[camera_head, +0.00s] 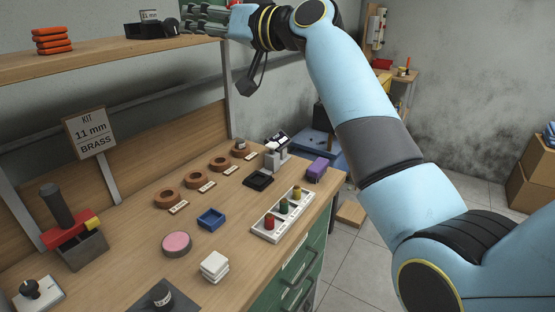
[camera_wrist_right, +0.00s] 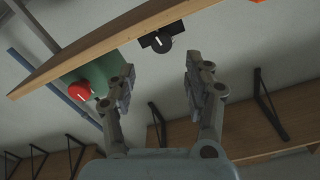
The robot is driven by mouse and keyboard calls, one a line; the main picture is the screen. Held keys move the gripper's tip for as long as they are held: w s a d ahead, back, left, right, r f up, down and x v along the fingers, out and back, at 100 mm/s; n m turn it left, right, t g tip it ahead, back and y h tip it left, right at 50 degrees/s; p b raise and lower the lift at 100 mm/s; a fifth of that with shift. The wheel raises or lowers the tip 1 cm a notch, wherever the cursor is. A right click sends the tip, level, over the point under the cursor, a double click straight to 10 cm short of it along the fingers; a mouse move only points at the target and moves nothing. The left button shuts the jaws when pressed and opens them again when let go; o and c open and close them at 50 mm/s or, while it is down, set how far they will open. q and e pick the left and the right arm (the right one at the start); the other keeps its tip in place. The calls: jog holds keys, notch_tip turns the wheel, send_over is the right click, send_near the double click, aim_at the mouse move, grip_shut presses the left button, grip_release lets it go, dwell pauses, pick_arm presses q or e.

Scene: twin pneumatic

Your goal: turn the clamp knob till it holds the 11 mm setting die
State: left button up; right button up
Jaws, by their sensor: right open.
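A dark round knob with a white line (camera_wrist_right: 164,43) sits on a black block in the right wrist view. In the head view the right gripper (camera_head: 196,20) is at the shelf's right end. I cannot make out the 11 mm die in the clamp. My left gripper is not in view.
A green body with a red button (camera_wrist_right: 81,92) is close to the left finger. A sign (camera_head: 90,132) reads "KIT 11 mm BRASS". The bench below carries a red press (camera_head: 68,233), several wooden rings (camera_head: 168,197) and a white rack (camera_head: 268,228). Orange pieces (camera_head: 52,41) lie on the shelf.

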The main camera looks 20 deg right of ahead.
aim_at(174, 24)
jog(key=x, duration=0.9)
jog(key=shift+s+r, duration=0.1)
jog(key=shift+a+n, duration=0.1)
jog(key=shift+n, duration=0.8)
jog(key=n, duration=0.2)
jog(key=shift+s+n, duration=0.15)
jog(key=shift+n, duration=0.25)
jog(key=b+v, duration=0.2)
jog(key=v, duration=0.9)
jog(key=s+d+f+m+g+h, duration=0.1)
jog(key=s+d+f+h, duration=0.1)
jog(key=f, duration=0.8)
jog(key=s+d+f+m+g+h+b, duration=0.1)
jog(key=s+f, duration=0.3)
jog(key=f, duration=0.7)
jog(key=s+d+f+m+g+h+b, duration=0.1)
jog(key=s+d+f+m+g+h, duration=0.1)
jog(key=f, duration=0.9)
jog(key=shift+s+d+g+h, duration=0.3)
jog(key=shift+s+d+h, duration=0.2)
jog(key=shift+s+d, duration=0.4)
jog(key=shift+w+d+r, duration=0.1)
jog(key=shift+w, duration=0.05)
